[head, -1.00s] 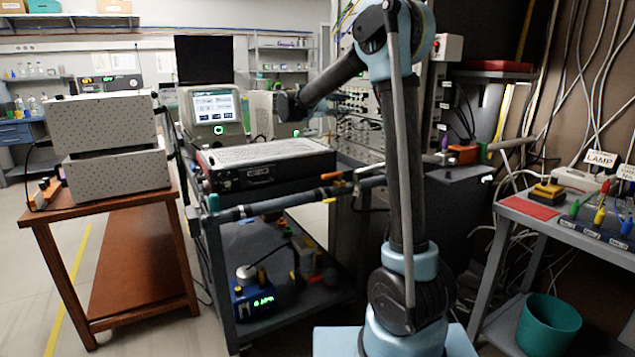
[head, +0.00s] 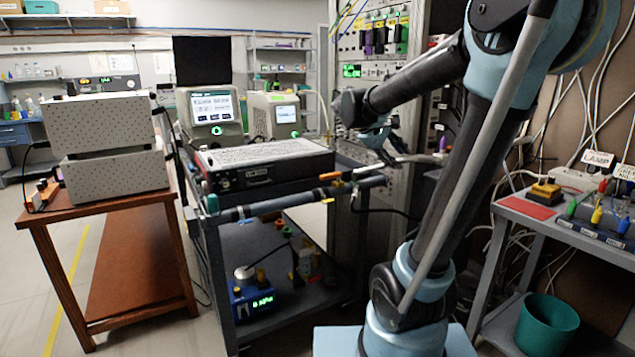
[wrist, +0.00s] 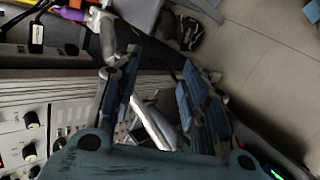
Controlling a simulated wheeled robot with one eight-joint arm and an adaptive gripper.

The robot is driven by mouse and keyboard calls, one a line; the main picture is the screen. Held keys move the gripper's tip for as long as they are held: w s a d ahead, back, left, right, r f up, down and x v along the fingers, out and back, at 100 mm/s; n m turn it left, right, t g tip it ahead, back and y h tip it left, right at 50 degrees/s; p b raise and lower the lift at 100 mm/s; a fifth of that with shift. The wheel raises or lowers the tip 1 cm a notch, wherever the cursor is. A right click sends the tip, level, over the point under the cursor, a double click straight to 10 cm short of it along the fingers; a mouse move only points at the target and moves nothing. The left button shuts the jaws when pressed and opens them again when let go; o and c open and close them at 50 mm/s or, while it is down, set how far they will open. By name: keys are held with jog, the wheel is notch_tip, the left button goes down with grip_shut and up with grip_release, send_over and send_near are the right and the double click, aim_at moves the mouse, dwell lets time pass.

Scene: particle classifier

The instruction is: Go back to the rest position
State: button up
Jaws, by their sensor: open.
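My gripper (head: 380,143) is in the head view, in front of the equipment rack (head: 398,170) and to the right of the instrument cart. In the wrist view my gripper (wrist: 163,97) shows its two blue-grey padded fingers spread apart. No object is held between them. Behind the fingers, a white and metal part (wrist: 150,118) and a panel with knobs (wrist: 32,122) show. My arm is bent, its upper part leaning right and its forearm reaching left toward the rack.
A cart with a flat grey instrument (head: 265,165) stands left of my arm. A brown table (head: 110,205) with stacked boxes is farther left. A side bench (head: 560,225) with labelled switches and a teal bin (head: 547,324) stand at right. Cables hang on the right wall.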

jog(key=s+a+f+m+y, duration=0.2)
jog(key=s+f+y, duration=0.1)
jog(key=s+f, duration=0.4)
jog(key=s+a+f+m+g+y, duration=0.1)
jog(key=s+a+f+m+y, duration=0.1)
jog(key=s+f, duration=0.5)
jog(key=s+a+f+m+y, duration=0.2)
jog(key=s+f, duration=0.5)
jog(key=s, duration=0.4)
jog(key=shift+s+f+m+y, duration=0.25)
jog(key=shift+m+y, duration=0.45)
jog(key=shift+y, duration=0.1)
jog(key=shift+w+f, duration=0.2)
jog(key=shift+w, duration=0.25)
jog(key=shift+s+d, duration=0.1)
